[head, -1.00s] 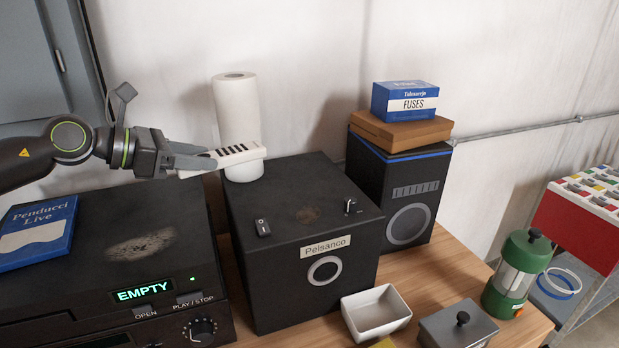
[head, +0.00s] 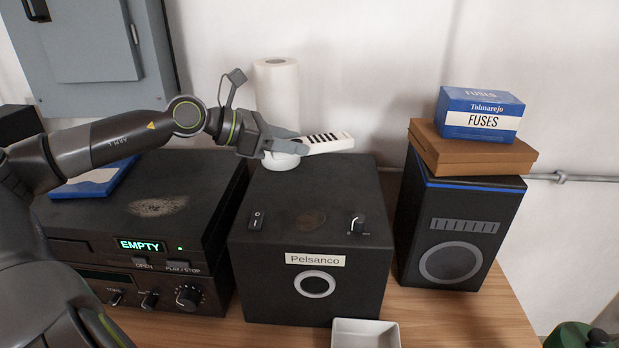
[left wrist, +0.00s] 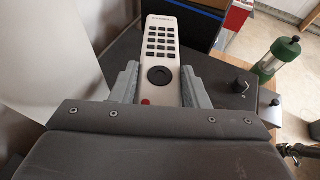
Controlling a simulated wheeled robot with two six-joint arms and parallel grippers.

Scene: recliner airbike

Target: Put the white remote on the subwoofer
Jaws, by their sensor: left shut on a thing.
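The white remote (head: 328,142) has rows of dark buttons. My left gripper (head: 290,147) is shut on it and holds it above the back part of the black subwoofer (head: 306,246), which is labelled Pelsanco. In the left wrist view the remote (left wrist: 158,60) lies between the two grey fingers of the left gripper (left wrist: 157,88), its button side facing the camera. The subwoofer has a switch, a knob and a round port. My right gripper is in neither current view.
A paper towel roll (head: 277,95) stands behind the subwoofer. A black media player (head: 140,215) is at left, a speaker (head: 459,225) with a brown box (head: 470,150) and fuse box (head: 481,115) at right. A white bowl (head: 365,335) sits in front.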

